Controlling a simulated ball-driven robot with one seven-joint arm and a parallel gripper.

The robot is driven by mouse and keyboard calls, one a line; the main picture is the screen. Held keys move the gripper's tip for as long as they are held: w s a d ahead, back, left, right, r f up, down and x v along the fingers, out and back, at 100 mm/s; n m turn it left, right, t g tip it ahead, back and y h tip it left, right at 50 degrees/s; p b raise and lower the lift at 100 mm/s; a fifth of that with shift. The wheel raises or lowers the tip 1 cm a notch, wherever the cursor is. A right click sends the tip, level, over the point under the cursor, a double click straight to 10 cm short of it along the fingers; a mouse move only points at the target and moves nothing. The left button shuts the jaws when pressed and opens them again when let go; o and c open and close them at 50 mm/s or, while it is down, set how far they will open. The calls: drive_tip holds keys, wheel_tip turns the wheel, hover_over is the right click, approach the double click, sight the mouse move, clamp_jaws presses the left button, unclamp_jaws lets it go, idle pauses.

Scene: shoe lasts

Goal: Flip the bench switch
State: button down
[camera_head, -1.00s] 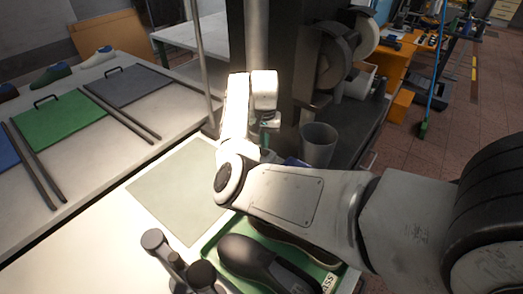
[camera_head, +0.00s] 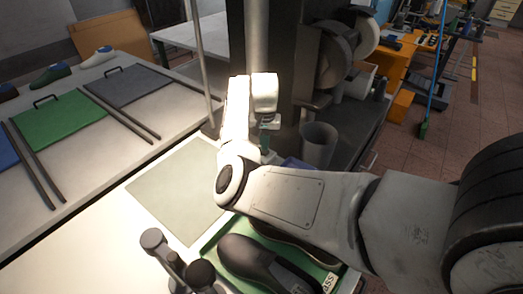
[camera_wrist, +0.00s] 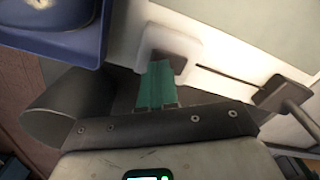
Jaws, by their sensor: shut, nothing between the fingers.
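A small white box with a darker grey face (camera_wrist: 183,47), which looks like the bench switch, sits on the pale bench top in the wrist view. In the head view my gripper (camera_head: 265,148) points down at the back of the bench, beside the grey cup, and the switch cannot be made out behind my arm.
The grey cup (camera_head: 319,145) stands close to the right of my gripper. A blue bin (camera_wrist: 50,30) is near it. A green tray (camera_head: 212,243) holds dark lasts. A pale mat (camera_head: 175,195) lies clear.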

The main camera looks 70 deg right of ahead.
drive_tip(key=shift+f+b, duration=0.35)
drive_tip(key=shift+f, duration=0.45)
drive_tip(key=shift+r, duration=0.15)
wheel_tip(320, 180, up, 7)
drive_tip(key=p, duration=0.7)
idle(0.4)
idle(0.5)
